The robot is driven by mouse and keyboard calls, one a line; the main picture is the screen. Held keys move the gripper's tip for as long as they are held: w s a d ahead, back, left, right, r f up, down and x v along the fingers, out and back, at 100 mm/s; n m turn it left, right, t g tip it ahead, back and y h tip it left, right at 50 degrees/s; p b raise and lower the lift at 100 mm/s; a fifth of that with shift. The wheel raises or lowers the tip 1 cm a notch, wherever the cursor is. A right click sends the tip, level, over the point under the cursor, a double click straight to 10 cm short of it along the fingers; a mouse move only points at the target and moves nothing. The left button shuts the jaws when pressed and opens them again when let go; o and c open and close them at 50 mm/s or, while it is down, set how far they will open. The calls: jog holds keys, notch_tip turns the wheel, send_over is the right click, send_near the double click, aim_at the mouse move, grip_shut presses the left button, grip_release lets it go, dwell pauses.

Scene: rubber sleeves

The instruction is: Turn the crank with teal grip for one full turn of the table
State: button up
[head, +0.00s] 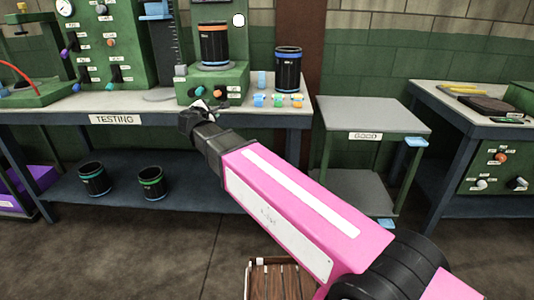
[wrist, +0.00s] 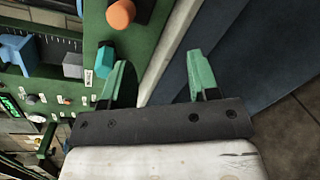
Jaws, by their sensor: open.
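The teal grip (wrist: 105,58) of the crank shows in the wrist view on the green front of the test stand, just left of my gripper's left finger. My gripper (wrist: 157,66) is open, its two green fingers apart with nothing between them. The teal grip is beside the fingers, not between them. In the head view my gripper (head: 203,104) is at the bench's front edge, below the stand (head: 238,82), and hides part of its lower front. A black sleeve with an orange band (head: 214,48) stands upright on top of the stand.
An orange knob (wrist: 121,14) is close to the teal grip. A blue-banded sleeve (head: 288,70) and several small coloured pieces (head: 278,101) stand right on the testing bench (head: 150,105). Two green-banded sleeves are on the lower shelf. The GOOD table (head: 370,112) is clear.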

jog(key=s+d+f+m+g+h, duration=0.1)
jog(key=d+f+m+g, duration=0.6)
jog(key=d+f, duration=1.1)
jog(key=d+m+h, duration=0.1)
jog(key=d+m, duration=0.2)
jog(key=d, duration=0.1)
jog(key=shift+f+g, duration=0.35)
jog(key=shift+g, duration=0.05)
jog(key=n+t+y, duration=0.3)
jog(key=n+t, duration=0.7)
jog(key=n, duration=0.4)
send_near(198, 93)
jog(key=w, duration=0.5)
jog(key=w+d, duration=0.1)
jog(key=w, duration=0.6)
jog(key=shift+w+d+r, duration=0.1)
jog(key=shift+d, duration=0.05)
jog(key=shift+c, duration=0.3)
jog(key=c, duration=0.9)
